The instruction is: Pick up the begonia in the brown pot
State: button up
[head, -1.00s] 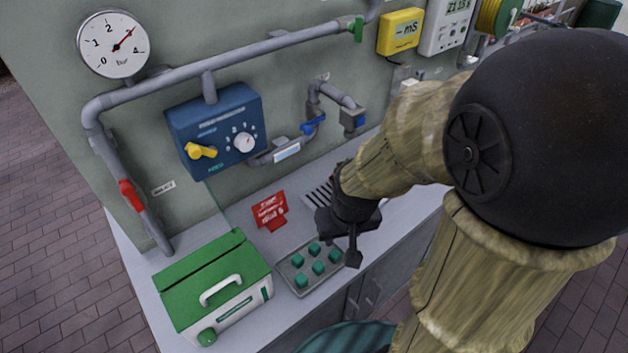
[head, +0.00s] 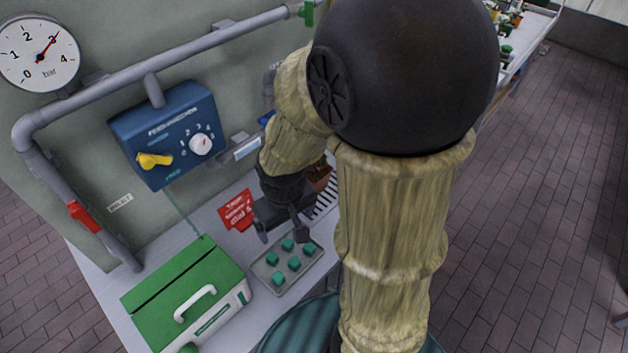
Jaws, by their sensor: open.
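A reddish-brown pot (head: 320,173) shows in part behind my arm, at the slatted drain on the grey counter. Most of it is hidden, and I cannot make out a begonia's leaves or flowers clearly. My gripper (head: 283,228) points down over the counter, to the left of the pot and just behind the tray of green blocks. Its two dark fingers are apart, with nothing seen between them.
A grey tray (head: 262,270) holds several green blocks. A green-lidded case (head: 190,290) stands left of it, and a red card (head: 237,211) lies behind. Pipes and a blue control box (head: 168,132) line the wall. Brick floor (head: 540,200) is open at the right.

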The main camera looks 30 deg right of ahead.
aim_at(314, 178)
jog(key=shift+o, duration=0.6)
jog(key=f+n+g+h, duration=0.1)
jog(key=n, duration=0.1)
jog(key=f+n+h, duration=0.1)
jog(key=f, duration=0.1)
jog(key=w+f+n+g+h, duration=0.1)
jog(key=f+n, duration=0.1)
jog(key=shift+d+f+n+g, duration=0.1)
jog(key=shift+d+n+g, duration=0.2)
jog(key=w+f+n+h, duration=0.1)
jog(key=n, duration=0.1)
jog(key=w+d+f+n+h, duration=0.1)
jog(key=n+h, duration=0.1)
jog(key=w+f+n+h, duration=0.1)
jog(key=shift+w+d+n+h+b, duration=0.2)
jog(key=shift+w+n+h+b, duration=0.1)
jog(key=shift+n+b, duration=0.1)
jog(key=w+a+n+t+h, duration=0.2)
jog(key=w+n+t+h, duration=0.3)
jog(key=w+n, duration=0.3)
jog(key=shift+w+a+r+n+t+h, duration=0.3)
jog(key=shift+a+r+n+t+h, duration=0.1)
jog(key=shift+n, duration=0.1)
jog(key=shift+d, duration=0.15)
